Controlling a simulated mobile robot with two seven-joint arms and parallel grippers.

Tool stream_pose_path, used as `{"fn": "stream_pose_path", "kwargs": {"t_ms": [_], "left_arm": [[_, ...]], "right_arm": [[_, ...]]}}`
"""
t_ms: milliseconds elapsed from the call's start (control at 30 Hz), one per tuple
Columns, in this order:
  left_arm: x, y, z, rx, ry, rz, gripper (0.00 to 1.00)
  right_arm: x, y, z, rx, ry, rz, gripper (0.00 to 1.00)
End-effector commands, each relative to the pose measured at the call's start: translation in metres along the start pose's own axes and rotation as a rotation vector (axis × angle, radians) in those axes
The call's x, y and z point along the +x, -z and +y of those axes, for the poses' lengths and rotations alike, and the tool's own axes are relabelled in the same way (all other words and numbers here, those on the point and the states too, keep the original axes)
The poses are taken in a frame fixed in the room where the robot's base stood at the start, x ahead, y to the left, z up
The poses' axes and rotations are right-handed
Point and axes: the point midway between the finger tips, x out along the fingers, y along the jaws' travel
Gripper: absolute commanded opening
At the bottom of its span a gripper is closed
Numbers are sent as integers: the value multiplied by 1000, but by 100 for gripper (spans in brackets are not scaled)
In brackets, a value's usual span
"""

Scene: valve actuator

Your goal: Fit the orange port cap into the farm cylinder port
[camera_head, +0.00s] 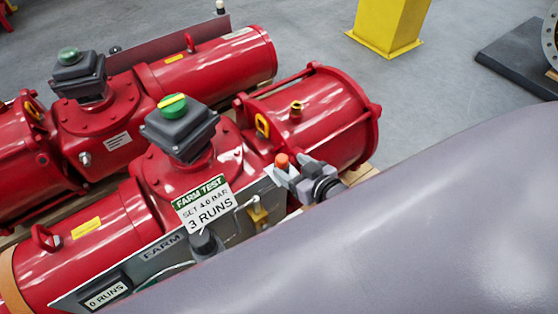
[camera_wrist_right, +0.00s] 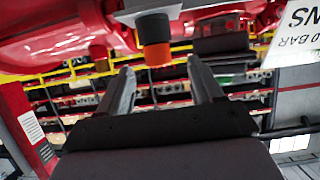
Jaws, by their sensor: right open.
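The orange cap (camera_head: 281,160) shows beside the front red cylinder, at my right gripper's grey fingertips. In the right wrist view the orange cap (camera_wrist_right: 157,52) has a dark collar and lies ahead of the fingertips, roughly midway between them. My right gripper (camera_head: 291,174) is open, with a gap between its two fingers (camera_wrist_right: 160,75); nothing is clasped. Whether the cap rests on a support is hard to tell. A brass fitting (camera_head: 296,108) stands on top of the front red cylinder (camera_head: 325,120); I cannot tell if it is the port. My left gripper is not seen.
A FARM TEST sign (camera_head: 203,203) and a grey panel (camera_head: 160,254) with thin tubing stand close left of the gripper. A black valve box (camera_head: 180,132) with a green-yellow knob rises above. A second red actuator (camera_head: 105,130) lies behind. My grey arm covers the lower right.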

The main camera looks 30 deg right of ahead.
Motion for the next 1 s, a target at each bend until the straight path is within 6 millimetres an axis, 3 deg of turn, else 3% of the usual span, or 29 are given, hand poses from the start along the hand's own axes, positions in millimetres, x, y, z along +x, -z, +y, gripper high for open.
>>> {"fn": "stream_pose_path", "kwargs": {"t_ms": [367,700,1000], "left_arm": [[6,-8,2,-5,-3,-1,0],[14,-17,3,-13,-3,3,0],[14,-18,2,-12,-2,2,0]], "right_arm": [[30,0,1,0,0,3,66],[69,2,2,1,0,1,66],[71,2,2,1,0,1,66]]}}
